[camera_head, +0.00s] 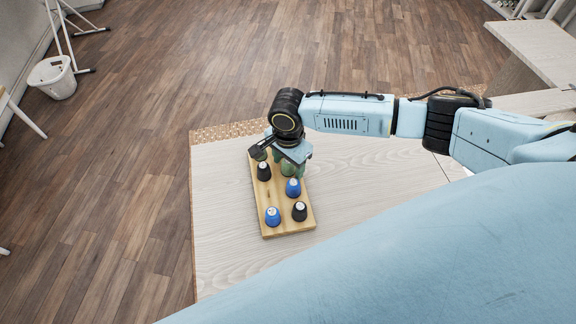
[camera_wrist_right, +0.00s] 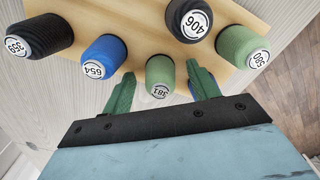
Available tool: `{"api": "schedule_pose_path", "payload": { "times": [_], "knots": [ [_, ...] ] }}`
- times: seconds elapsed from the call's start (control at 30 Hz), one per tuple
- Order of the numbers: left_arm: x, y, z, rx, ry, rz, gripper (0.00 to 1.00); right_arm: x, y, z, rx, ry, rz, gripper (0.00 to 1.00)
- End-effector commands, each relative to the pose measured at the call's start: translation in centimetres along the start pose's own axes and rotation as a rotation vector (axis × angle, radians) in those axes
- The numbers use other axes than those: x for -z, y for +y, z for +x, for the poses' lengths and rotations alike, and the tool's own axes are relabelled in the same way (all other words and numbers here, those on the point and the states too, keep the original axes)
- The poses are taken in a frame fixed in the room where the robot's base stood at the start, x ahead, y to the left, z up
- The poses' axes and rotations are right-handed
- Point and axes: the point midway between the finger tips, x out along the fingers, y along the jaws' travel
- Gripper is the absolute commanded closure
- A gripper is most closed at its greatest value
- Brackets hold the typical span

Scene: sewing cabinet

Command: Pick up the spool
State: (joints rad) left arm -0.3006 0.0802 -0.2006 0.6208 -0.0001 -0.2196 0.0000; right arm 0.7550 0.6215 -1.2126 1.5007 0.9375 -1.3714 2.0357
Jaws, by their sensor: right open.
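Green, blue and black spools stand on a wooden board (camera_head: 289,225) on the table. In the right wrist view, a green spool marked 381 (camera_wrist_right: 160,72) shows between the two green fingers of my right gripper (camera_wrist_right: 158,80). The fingers are apart, and I cannot tell whether they touch it. Around it are a blue spool marked 654 (camera_wrist_right: 103,58), black spools marked 406 (camera_wrist_right: 189,18) and 359 (camera_wrist_right: 40,36), and a green spool marked 580 (camera_wrist_right: 243,45). In the head view, my right gripper (camera_head: 287,162) is over the board's far end and partly hides spools there. My left gripper is not seen.
The pale table (camera_head: 223,185) is clear left of the board and in front of it. A white basket (camera_head: 53,79) stands on the floor at far left.

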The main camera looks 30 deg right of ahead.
Motion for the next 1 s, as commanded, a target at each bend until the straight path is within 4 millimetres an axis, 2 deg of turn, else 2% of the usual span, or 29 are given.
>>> {"api": "schedule_pose_path", "payload": {
  "times": [0.07, 0.4, 0.43, 0.77, 0.87, 1.0],
  "knots": [
    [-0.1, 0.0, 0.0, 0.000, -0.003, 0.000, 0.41, 0.0, 0.0, -0.1, 0.000, 0.000, 0.000, 0.42],
    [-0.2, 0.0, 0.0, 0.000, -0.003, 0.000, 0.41, 0.0, 0.0, -0.1, 0.000, 0.000, 0.001, 0.86],
    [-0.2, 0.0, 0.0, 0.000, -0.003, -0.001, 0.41, 0.0, 0.0, -0.1, 0.000, 0.000, 0.001, 0.88],
    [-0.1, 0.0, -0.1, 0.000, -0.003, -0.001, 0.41, 0.0, 0.0, -0.3, 0.000, 0.000, 0.001, 0.88],
    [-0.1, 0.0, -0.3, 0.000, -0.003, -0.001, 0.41, 0.0, 0.0, -1.3, 0.001, 0.000, 0.002, 0.88],
    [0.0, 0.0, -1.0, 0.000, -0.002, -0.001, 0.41, 0.0, -0.1, -4.0, 0.002, -0.001, 0.001, 0.88]
  ]
}}
